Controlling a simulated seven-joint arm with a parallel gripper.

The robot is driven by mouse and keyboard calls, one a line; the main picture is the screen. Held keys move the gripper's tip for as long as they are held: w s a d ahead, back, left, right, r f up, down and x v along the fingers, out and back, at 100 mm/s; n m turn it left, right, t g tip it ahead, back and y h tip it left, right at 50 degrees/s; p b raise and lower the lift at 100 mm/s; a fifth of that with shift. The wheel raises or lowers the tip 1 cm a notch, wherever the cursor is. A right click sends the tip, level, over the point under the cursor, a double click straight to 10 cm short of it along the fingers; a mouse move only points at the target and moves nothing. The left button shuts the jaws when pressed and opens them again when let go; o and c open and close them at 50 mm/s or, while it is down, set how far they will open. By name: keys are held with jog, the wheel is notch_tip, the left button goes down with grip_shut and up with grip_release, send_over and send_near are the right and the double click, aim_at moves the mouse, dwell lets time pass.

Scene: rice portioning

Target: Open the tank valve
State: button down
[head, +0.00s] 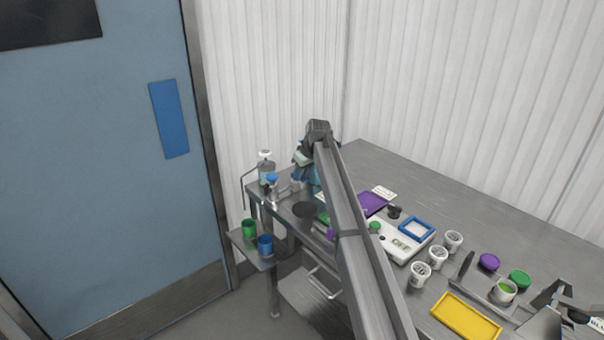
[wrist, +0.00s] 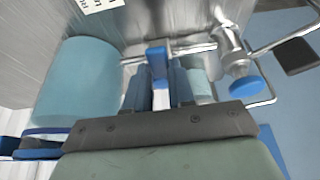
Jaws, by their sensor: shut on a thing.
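In the wrist view, my gripper (wrist: 160,84) has its blue fingers on either side of a blue lever handle (wrist: 156,58) and is shut on it. The handle appears to be the tank valve; whether it is turned is unclear. A pale teal cylinder (wrist: 74,88), possibly the tank, lies left of my fingers. A chrome fitting with a round blue knob (wrist: 246,89) is to the right, apart from my fingers. In the head view, my arm reaches to the table's back left corner and hides the handle and fingertips.
The grey table (head: 480,215) carries a white scale (head: 402,243), several white cups (head: 437,257), a purple tray (head: 369,203) and a yellow tray (head: 467,315). A green cup (head: 249,229) and a blue cup (head: 265,245) stand on a low side shelf. A blue door (head: 90,150) is at left.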

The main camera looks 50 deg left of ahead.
jog(key=shift+s+m, duration=0.15)
jog(key=shift+m, duration=0.15)
jog(key=m, duration=0.1)
jog(key=s+m+t, duration=0.1)
jog(key=m, duration=0.1)
jog(key=shift+s+a+t, duration=0.15)
jog(key=shift+t, duration=0.15)
jog(key=m, duration=0.1)
jog(key=m+t, duration=0.1)
jog(key=m, duration=0.1)
jog(key=s+a+m+h, duration=0.1)
jog(key=m, duration=0.1)
jog(key=shift+s+t, duration=0.1)
jog(key=shift+t, duration=0.2)
jog(key=m, duration=0.1)
jog(key=a+m+h, duration=0.1)
jog(key=m, duration=0.1)
jog(key=s+m+t, duration=0.1)
jog(key=m, duration=0.1)
jog(key=shift+a+h, duration=0.35)
jog(key=shift+h, duration=0.05)
jog(key=shift+s+a+m+h, duration=0.1)
jog(key=shift+a+m+h, duration=0.15)
jog(key=shift+m, duration=0.5)
jog(key=shift+a+m+h, duration=0.15)
jog(key=shift+m+h, duration=0.15)
jog(key=shift+m, duration=0.4)
jog(key=shift+s+a+m+h, duration=0.1)
jog(key=shift+a+m+h, duration=0.15)
jog(key=shift+m, duration=0.5)
